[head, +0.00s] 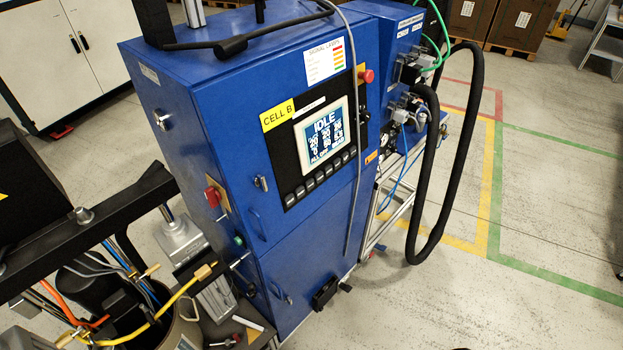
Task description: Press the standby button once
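A blue control cabinet (220,130) stands in the middle of the head view. A slanted row of several small grey buttons (320,176) runs under the screen. Their labels are too small to read, so I cannot tell which one is the standby button. A red knob (366,75) sits at the panel's upper right. A red button (211,196) and a green button (238,241) are on the cabinet's left side. Neither gripper shows.
A black beam (90,232) and an open drum with cables and yellow hose (160,312) fill the lower left. A grey cable (358,190) hangs down the cabinet front. A thick black hose (465,150) loops at right. The floor (440,300) front right is clear.

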